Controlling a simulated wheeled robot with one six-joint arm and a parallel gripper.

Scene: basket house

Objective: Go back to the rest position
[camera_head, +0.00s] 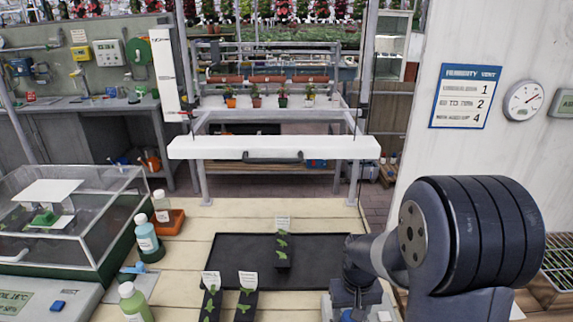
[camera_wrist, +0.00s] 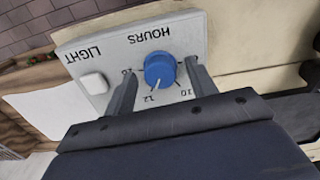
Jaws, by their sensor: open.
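My gripper (camera_wrist: 160,72) is open in the wrist view. Its two fingers stand on either side of a blue knob (camera_wrist: 160,68) on a pale control box (camera_wrist: 110,58) marked LIGHT and HOURS. I cannot tell whether the fingers touch the knob. The knob's white pointer lies near the mark 12. A white rocker switch (camera_wrist: 94,83) sits left of the knob. In the head view my arm reaches down at the right front, and the box (camera_head: 327,306) shows only partly beneath it. The fingertips are hard to make out there.
A black mat (camera_head: 330,250) with seedling pots and labels lies left of my arm. Bottles (camera_head: 147,238) and a clear-lidded propagator (camera_head: 95,225) stand at the left. A white horizontal bar (camera_head: 270,148) spans the table's back. A wall with a notice (camera_head: 465,96) rises at the right.

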